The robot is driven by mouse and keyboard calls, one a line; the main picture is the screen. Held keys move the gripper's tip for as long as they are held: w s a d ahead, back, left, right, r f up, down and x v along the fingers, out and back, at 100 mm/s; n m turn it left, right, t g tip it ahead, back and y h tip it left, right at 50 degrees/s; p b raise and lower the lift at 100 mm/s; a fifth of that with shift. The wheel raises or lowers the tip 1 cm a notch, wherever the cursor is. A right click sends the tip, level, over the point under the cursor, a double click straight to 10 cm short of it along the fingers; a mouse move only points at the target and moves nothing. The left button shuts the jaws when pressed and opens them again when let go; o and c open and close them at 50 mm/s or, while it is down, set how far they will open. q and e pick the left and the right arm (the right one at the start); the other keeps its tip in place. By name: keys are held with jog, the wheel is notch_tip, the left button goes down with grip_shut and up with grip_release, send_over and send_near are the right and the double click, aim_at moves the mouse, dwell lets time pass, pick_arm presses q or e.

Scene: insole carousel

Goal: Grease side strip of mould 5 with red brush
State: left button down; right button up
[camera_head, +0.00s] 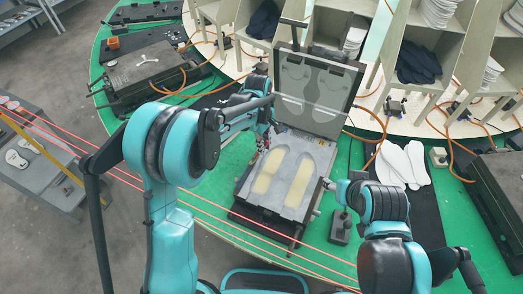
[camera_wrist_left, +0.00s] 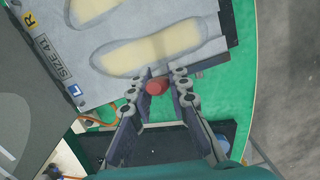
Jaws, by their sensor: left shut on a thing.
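An open mould (camera_head: 262,199) stands on the green table, its grey lid (camera_head: 318,88) raised at the back. Two insole cavities hold pale yellow material. In the left wrist view the mould plate (camera_wrist_left: 75,55) carries "SIZE 41", R and L labels; no mould number is readable. My left gripper (camera_head: 268,138) is over the mould's upper left side. In its wrist view the left gripper (camera_wrist_left: 160,84) is shut on the red brush (camera_wrist_left: 156,87), seen end-on. Whether the brush touches the plate is unclear. My right gripper (camera_head: 330,184) is by the mould's right edge, its fingers too small to judge.
White insoles (camera_head: 404,165) lie on a black mat right of the mould. A closed mould (camera_head: 147,72) stands at the upper left, with orange hoses nearby. Shelves with dark cloth (camera_head: 418,63) stand behind. A grey cart (camera_head: 43,165) is at the far left.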

pick_arm(q)
jog(key=shift+w+f, duration=0.1)
jog(key=shift+w, duration=0.1)
jog(key=s+a+b, duration=0.1)
jog(key=s+a, duration=0.3)
jog(key=s, duration=0.8)
dwell(1.0)
jog(key=shift+a, duration=0.1)
notch_tip(320, 180, up, 6)
jog(key=p, duration=0.4)
dwell(0.3)
